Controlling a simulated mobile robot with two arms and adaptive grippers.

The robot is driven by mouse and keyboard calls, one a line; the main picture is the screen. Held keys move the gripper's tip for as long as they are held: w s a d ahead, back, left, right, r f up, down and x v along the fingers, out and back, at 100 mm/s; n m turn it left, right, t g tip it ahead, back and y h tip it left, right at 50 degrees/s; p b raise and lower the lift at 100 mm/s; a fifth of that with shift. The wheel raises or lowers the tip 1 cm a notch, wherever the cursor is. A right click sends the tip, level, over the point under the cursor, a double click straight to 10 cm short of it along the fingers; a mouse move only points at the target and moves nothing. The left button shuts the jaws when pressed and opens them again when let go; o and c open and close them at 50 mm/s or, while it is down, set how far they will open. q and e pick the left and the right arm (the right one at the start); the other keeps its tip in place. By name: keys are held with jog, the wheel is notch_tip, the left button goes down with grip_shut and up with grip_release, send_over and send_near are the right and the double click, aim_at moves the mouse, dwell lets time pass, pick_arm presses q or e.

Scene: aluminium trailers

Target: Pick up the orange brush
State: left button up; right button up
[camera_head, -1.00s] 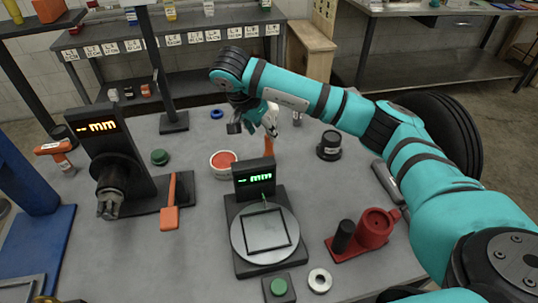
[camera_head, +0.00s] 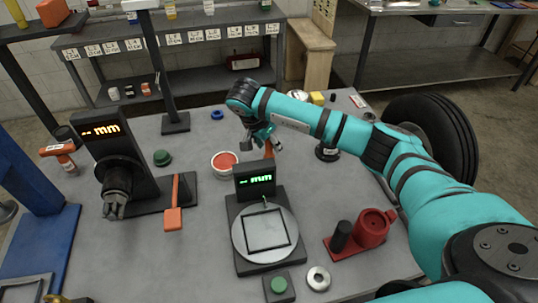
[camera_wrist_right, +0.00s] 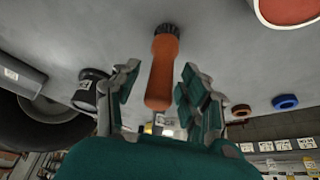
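The orange brush (camera_wrist_right: 164,72) shows in the right wrist view with an orange handle and a dark bristle end at the top. Its handle lies between the two fingers of my right gripper (camera_wrist_right: 152,92), with visible gaps on both sides. The gripper is open and holds nothing. In the head view, only a small orange part of the brush (camera_head: 269,149) shows behind the small display, and my right gripper (camera_head: 263,138) is at it, partly hiding it. My left gripper does not show in either view.
A display scale (camera_head: 248,212) stands just in front of the brush. A white tub with orange contents (camera_head: 226,171) is to its left, a dark round part (camera_head: 327,152) to its right. A red holder (camera_head: 371,228) stands front right.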

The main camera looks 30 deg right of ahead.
grip_shut()
notch_tip(320, 180, up, 10)
jog(key=shift+r+b, duration=0.1)
jog(key=shift+b, duration=0.9)
